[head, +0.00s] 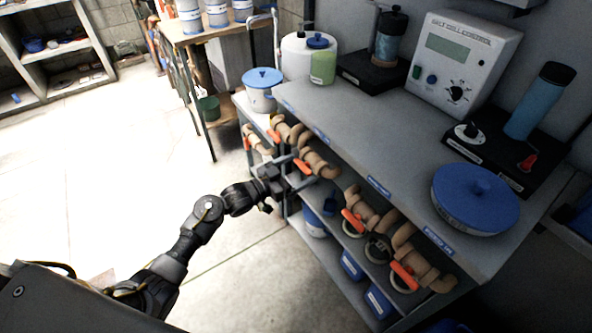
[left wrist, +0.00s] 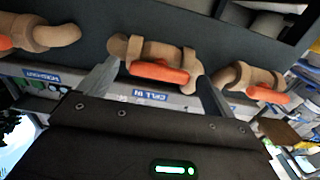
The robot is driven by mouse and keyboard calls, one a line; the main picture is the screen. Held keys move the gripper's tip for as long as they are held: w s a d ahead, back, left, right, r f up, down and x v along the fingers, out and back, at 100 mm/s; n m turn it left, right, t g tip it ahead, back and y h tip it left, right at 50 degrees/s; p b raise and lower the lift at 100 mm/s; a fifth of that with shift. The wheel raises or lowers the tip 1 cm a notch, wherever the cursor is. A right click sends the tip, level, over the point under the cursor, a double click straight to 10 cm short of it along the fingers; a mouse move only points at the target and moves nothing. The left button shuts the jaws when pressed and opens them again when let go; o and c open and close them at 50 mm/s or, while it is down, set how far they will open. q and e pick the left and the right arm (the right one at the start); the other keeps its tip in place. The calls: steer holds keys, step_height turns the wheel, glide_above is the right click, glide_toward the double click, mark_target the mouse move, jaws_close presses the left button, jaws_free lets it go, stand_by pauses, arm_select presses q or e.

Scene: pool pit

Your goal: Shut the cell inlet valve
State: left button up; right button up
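The cell inlet valve is a tan pipe fitting (left wrist: 135,48) with an orange lever (left wrist: 162,72), above a blue label reading "CELL IN" (left wrist: 150,95) in the left wrist view. The lever lies roughly along the pipe. In the head view, this valve (head: 320,163) is on the bench's front edge, its orange lever (head: 302,167) partly hidden by my gripper. My left gripper (head: 302,178) is at the valve. In the left wrist view its fingers (left wrist: 154,88) are spread apart, one on each side of the lever, with no clear grip. My right gripper is not in view.
Similar valves with orange levers line the bench front, one nearer (head: 352,220) and one farther (head: 274,135). The grey benchtop (head: 350,135) carries a control box (head: 462,62) and a blue-lidded tub (head: 475,198). Open pale floor (head: 110,170) lies to the left.

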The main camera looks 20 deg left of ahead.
arm_select(q)
steer(key=c, duration=0.9)
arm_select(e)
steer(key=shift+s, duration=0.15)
arm_select(q)
steer(key=shift+m, duration=0.3)
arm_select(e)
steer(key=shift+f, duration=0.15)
arm_select(q)
steer(key=m+b, duration=0.1)
steer(key=m, duration=0.1)
steer(key=shift+f+m, duration=0.1)
steer(key=shift+m, duration=0.3)
steer(key=shift+m+b, duration=0.35)
steer(key=shift+m, duration=0.55)
steer(key=m+b, duration=0.2)
steer(key=m, duration=0.4)
steer(key=m+b, duration=0.3)
steer(key=m, duration=0.2)
steer(key=shift+m, duration=1)
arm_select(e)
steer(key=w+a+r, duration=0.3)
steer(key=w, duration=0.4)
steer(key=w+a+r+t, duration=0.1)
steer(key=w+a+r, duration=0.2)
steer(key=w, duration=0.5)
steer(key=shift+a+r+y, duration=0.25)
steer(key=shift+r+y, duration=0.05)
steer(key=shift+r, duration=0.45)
